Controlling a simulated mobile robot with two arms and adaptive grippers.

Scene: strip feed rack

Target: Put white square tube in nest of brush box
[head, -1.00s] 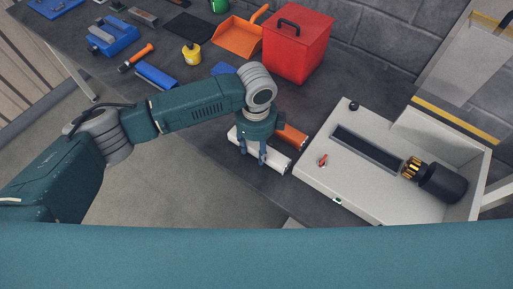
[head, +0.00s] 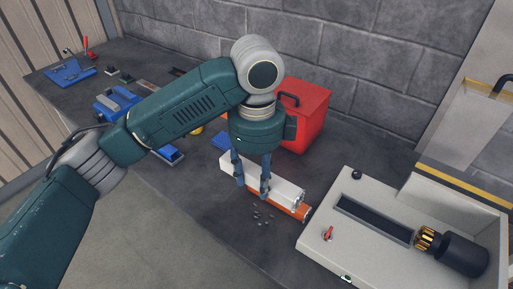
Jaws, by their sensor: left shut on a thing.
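My left gripper (head: 251,187) is shut on the white square tube (head: 285,190), with a finger on each side of its middle part. The tube appears raised above the table and lies roughly level, its open end to the right. The brush box (head: 345,262) is a pale grey housing at the right. Its nest (head: 374,221) is a long dark slot in the top, empty as far as I can see. A round brush (head: 426,238) with golden bristles and a black motor body sits at the slot's right end. My right gripper is out of view.
Small grey bits (head: 262,216) are scattered on the dark table. A red box (head: 309,112) stands behind the gripper. A red toggle (head: 328,233) and a black knob (head: 357,174) stick up from the brush box.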

